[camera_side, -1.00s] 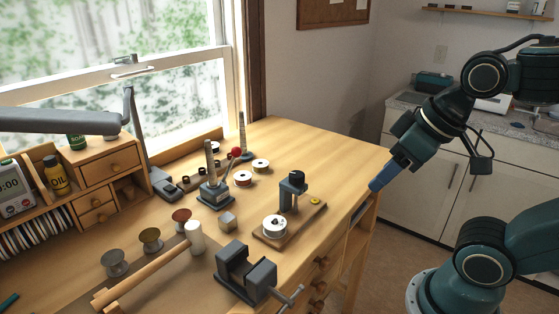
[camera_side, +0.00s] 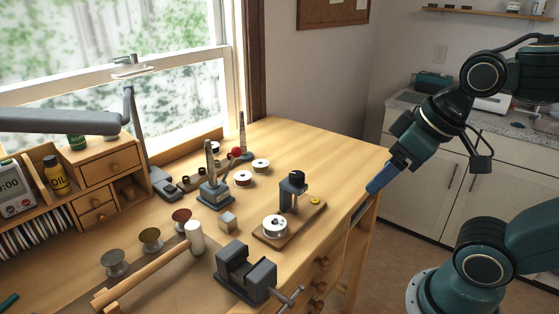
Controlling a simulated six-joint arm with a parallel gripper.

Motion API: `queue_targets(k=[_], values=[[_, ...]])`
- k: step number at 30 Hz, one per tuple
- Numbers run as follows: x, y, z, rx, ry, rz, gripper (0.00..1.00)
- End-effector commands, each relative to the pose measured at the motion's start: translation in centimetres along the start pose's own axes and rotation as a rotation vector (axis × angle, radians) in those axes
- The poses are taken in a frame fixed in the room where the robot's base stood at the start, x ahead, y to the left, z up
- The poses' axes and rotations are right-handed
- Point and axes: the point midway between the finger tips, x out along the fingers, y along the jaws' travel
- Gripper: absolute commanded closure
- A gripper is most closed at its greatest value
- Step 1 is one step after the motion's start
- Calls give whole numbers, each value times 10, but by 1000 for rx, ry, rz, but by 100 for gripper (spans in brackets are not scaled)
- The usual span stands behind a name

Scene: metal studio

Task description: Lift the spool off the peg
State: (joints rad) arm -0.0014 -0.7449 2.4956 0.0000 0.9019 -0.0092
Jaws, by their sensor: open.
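Several spools are on the wooden workbench, and I cannot tell which one the task means. A silvery-white spool (camera_side: 275,226) sits on a small wooden board near the front; whether a peg runs through it is unclear. My gripper (camera_side: 372,189), with blue fingers, is open at the bench's right edge, well right of all the spools. The gap between its fingers is hard to see.
A dark post (camera_side: 291,190) stands on the wooden board beside the silvery spool. A vise (camera_side: 246,272), a mallet (camera_side: 195,238) and a small metal cube (camera_side: 228,221) are nearby. Spool-shaped pieces (camera_side: 151,239) stand at left. The bench's right rear is clear.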

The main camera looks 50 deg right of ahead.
Motion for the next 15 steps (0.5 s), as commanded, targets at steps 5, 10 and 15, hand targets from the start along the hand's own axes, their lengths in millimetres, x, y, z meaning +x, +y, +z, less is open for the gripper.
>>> queue_targets(k=[5, 10, 15], values=[[0, -2, -10, -76, -27, -7, 31], [2, -8, -30, -239, -80, -26, 31], [9, -17, -56, -460, -147, -61, 31]])
